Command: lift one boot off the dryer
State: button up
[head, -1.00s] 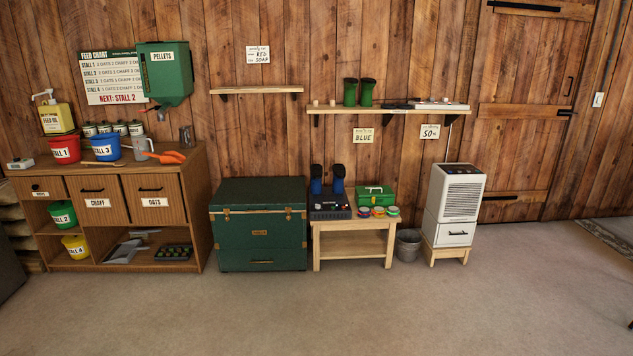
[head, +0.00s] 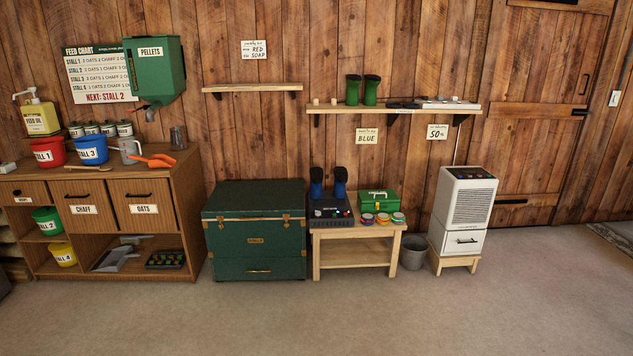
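A black boot dryer (head: 331,219) with small lights on its front stands on the left part of a low wooden bench (head: 390,232). Two dark blue boots stand side by side on the dryer, a left one (head: 316,187) and a right one (head: 340,187). Their tops look black, and small details are too far off to tell. A pair of green boots (head: 362,90) stands on the wall shelf above, apart from the dryer. My gripper is not in view.
A green trunk (head: 256,230) stands left of the bench. A green box (head: 378,199) and several round tins (head: 382,218) share the bench top. A bucket (head: 413,251) and a white dehumidifier-like unit (head: 462,210) stand to its right. The floor in front (head: 350,315) is clear.

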aim_at(316, 173)
jog(key=u, duration=0.3)
jog(key=i, duration=1.55)
jog(key=u, duration=0.8)
jog(key=i, duration=1.2)
jog(key=u, duration=0.25)
